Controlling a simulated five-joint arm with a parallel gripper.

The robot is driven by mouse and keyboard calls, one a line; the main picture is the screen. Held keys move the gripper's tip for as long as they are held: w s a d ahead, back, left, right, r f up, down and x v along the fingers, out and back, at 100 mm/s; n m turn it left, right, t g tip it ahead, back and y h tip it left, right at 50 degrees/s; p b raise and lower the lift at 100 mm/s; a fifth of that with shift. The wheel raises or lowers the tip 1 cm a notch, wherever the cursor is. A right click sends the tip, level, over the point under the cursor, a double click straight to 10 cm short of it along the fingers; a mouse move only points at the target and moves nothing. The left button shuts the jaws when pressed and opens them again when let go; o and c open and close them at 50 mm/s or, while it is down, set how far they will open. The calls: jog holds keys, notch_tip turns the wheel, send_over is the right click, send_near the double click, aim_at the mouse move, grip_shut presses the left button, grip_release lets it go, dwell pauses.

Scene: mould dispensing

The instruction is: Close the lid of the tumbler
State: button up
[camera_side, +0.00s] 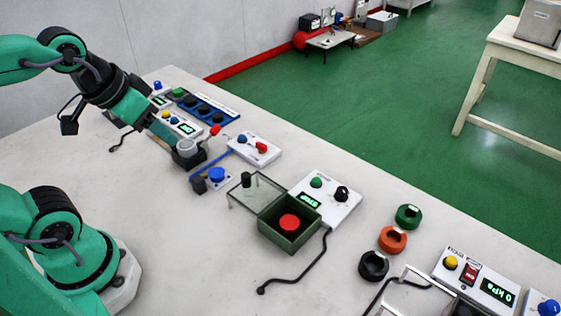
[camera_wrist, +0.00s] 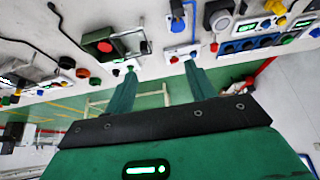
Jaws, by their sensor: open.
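The only clearly lidded thing is a dark green open-topped box (camera_side: 275,237) with a round red button (camera_side: 289,222) inside; I cannot tell whether it is the tumbler. Its clear framed lid (camera_side: 262,190) stands open, tilted back, with a black knob (camera_side: 246,180) on it. The box also shows in the wrist view (camera_wrist: 88,42), with its red button (camera_wrist: 104,46). My gripper (camera_side: 170,137) is up at the left, beyond the box, near a dark holder with a white round top (camera_side: 187,147). In the wrist view my gripper (camera_wrist: 160,67) has its fingers wide apart with nothing between them.
A white control box (camera_side: 328,205) adjoins the green box. A blue button unit (camera_side: 217,175) and a red-switch box (camera_side: 254,149) lie towards my gripper. Green (camera_side: 408,216), orange (camera_side: 393,239) and black (camera_side: 373,265) rings lie right. The front left tabletop is mostly clear.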

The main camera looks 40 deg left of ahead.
jog(key=shift+c, duration=0.9)
jog(key=n+g, duration=0.2)
jog(key=g, duration=0.3)
send_over(246, 174)
jog(key=f, duration=1)
jog(key=shift+s+a+f, duration=0.2)
jog(key=shift+s, duration=0.2)
jog(key=shift+w+d+f+n+g, duration=0.2)
jog(key=shift+w+f+n+g, duration=0.1)
jog(key=shift+f, duration=0.2)
jog(key=shift+f, duration=0.15)
jog(key=shift+f, duration=3.75)
grip_shut()
